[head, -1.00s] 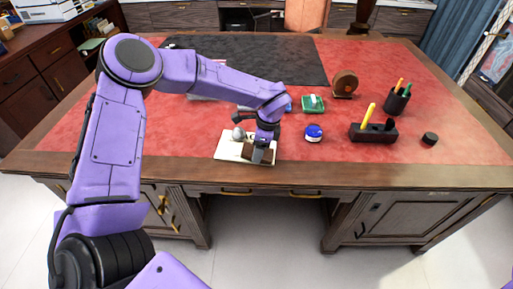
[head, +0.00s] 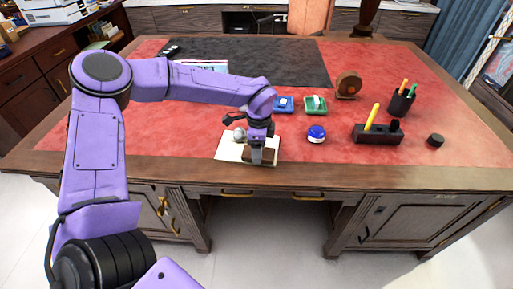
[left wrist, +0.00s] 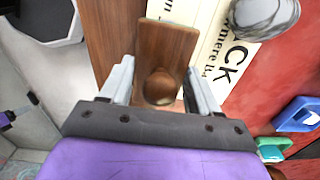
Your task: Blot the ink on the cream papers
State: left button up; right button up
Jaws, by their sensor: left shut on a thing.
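The cream papers (head: 228,149) lie at the front edge of the desk; printed black lettering shows on the paper (left wrist: 212,62) in the left wrist view. A brown wooden blotter (head: 262,156) is over the right front part of the papers; I cannot tell whether it touches them. My left gripper (head: 257,149) is shut on the blotter's round knob (left wrist: 160,87), with a finger on each side. A grey rounded weight (head: 240,134) sits on the papers, behind and left of the blotter. No ink mark can be made out. My right gripper is out of view.
Right of the papers stand a blue-and-white jar (head: 316,134), a black holder with a yellow pen (head: 378,134) and a small black cylinder (head: 435,140). The red desktop front right is clear.

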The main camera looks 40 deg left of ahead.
pick_arm(q)
jog(key=shift+s+a+r+p, duration=0.1)
jog(key=shift+a+r+p, duration=0.15)
jog(key=shift+r+p, duration=0.65)
notch_tip(320, 180, up, 3)
jog(key=shift+d+f+p, duration=0.1)
jog(key=shift+d+p, duration=0.05)
jog(key=shift+p, duration=0.45)
jog(key=shift+r+p, duration=1.1)
jog(key=shift+r, duration=0.65)
